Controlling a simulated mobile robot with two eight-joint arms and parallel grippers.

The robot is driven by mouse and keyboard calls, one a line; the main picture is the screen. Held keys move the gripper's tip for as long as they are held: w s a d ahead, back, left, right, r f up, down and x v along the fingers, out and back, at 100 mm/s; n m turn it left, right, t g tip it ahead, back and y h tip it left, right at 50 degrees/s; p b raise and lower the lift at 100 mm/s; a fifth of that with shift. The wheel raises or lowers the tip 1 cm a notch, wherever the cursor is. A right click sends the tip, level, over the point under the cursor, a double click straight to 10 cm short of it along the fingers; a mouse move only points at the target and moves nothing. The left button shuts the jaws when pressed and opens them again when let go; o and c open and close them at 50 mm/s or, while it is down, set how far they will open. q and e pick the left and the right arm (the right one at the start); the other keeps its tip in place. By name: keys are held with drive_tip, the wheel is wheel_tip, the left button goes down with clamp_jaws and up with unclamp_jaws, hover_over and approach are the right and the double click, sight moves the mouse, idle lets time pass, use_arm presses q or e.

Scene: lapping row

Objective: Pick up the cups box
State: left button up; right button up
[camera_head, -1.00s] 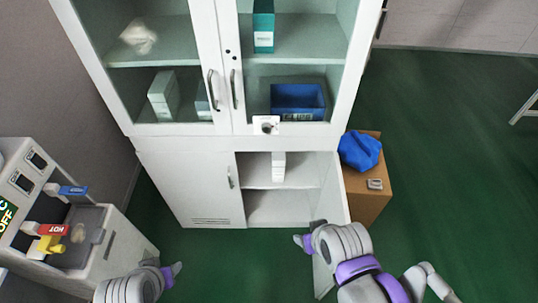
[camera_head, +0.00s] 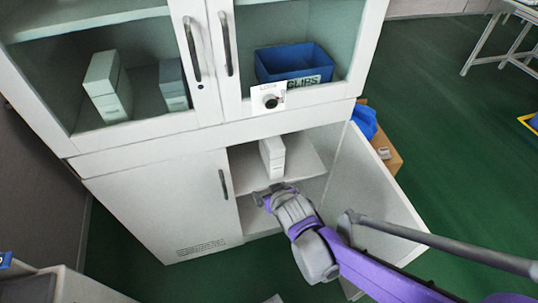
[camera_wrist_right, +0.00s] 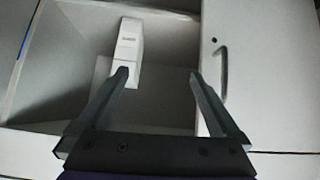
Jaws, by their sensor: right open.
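A slim white box (camera_head: 272,155) stands on the upper shelf of the open lower cabinet (camera_head: 240,215). It fits the cups box, though its small label is too blurred to read surely. My right gripper (camera_head: 271,196) is at the cabinet opening, in front of and below the box. In the right wrist view the box (camera_wrist_right: 128,42) lies beyond the open, empty fingers (camera_wrist_right: 158,74), lined up with the left finger rather than the middle of the gap. A visible space separates them. My left gripper is out of view.
The closed left door (camera_head: 165,200) has a handle. Above, the glazed section holds a blue bin (camera_head: 293,64) and pale boxes (camera_head: 108,85). A brown carton (camera_head: 386,150) stands behind the door.

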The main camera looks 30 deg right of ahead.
sight(278, 154)
drive_tip(key=w+d+f+t, duration=0.2)
drive_tip(key=w+d, duration=0.1)
drive_tip(key=w+d+f+t+h, duration=0.1)
drive_tip(key=w+d+f+t, duration=0.1)
drive_tip(key=w+d, duration=0.2)
drive_tip(key=w+d+f+t+h, duration=0.1)
drive_tip(key=w+d+f+t, duration=0.1)
drive_tip(key=w+d+t, duration=0.1)
drive_tip(key=shift+w+d+m, duration=0.4)
drive_tip(key=shift+w+d, duration=0.05)
drive_tip(key=shift+w, duration=0.1)
drive_tip(key=shift+s+d+f+t, duration=0.15)
drive_tip(key=shift+d+f+t, duration=0.15)
drive_tip(key=shift+f+t, duration=0.25)
drive_tip(key=shift+d+f, duration=0.1)
drive_tip(key=x, duration=0.5)
drive_tip(key=shift+w, duration=0.2)
drive_tip(key=b+x, duration=0.1)
drive_tip(key=x, duration=0.4)
drive_tip(key=shift+w+r, duration=0.2)
drive_tip(key=shift+r, duration=0.05)
clamp_jaws()
